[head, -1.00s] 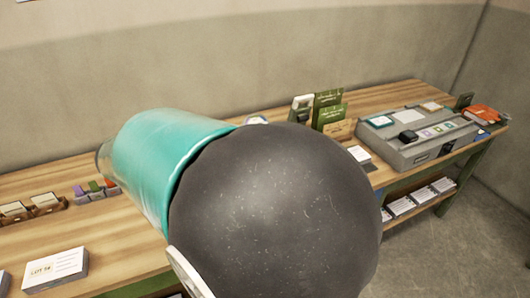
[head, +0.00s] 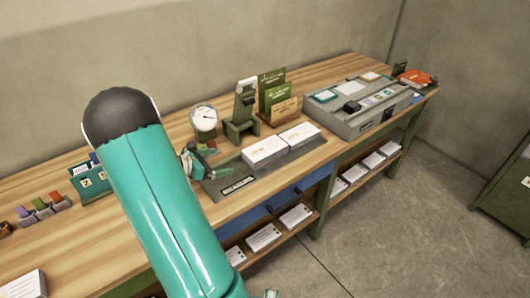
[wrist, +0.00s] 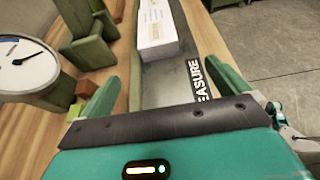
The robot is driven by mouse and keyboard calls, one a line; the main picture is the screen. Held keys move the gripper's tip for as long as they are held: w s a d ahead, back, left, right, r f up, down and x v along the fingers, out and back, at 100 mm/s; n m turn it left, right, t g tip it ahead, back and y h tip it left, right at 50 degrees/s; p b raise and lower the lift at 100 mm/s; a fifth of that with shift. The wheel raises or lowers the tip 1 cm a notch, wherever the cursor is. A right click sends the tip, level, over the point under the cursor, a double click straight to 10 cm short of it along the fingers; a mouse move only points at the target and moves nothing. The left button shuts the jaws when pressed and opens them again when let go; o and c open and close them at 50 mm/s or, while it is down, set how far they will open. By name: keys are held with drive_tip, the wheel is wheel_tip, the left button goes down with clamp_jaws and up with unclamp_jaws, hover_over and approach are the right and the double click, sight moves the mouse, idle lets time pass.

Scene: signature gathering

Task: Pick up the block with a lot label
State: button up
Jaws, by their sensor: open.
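Two white blocks lie on a grey mat (head: 315,146) on the bench: a nearer block (head: 264,152) and a farther block (head: 299,134). Both bear small print that I cannot read here. In the wrist view, a white block (wrist: 157,28) with yellowish lettering lies ahead. Another white block (head: 24,287) is cut off at the lower left. My gripper (head: 222,163) is low over the mat's left end, left of the nearer block. In the wrist view my gripper (wrist: 160,78) is open, with nothing visible between its fingers.
A dial scale (head: 204,118) and a green stand (head: 242,115) are close behind my gripper. A card rack (head: 279,105) stands behind the blocks. A grey console (head: 360,110) is to the right. More white blocks (head: 263,237) fill the lower shelf.

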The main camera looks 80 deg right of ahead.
approach(247, 157)
drive_tip(key=x, duration=0.4)
drive_tip(key=shift+s+r, duration=0.1)
drive_tip(key=shift+s, duration=0.3)
drive_tip(key=shift+w+x, duration=0.2)
drive_tip(key=shift+x, duration=2.4)
drive_tip(key=shift+d, duration=0.15)
drive_tip(key=c, duration=1.3)
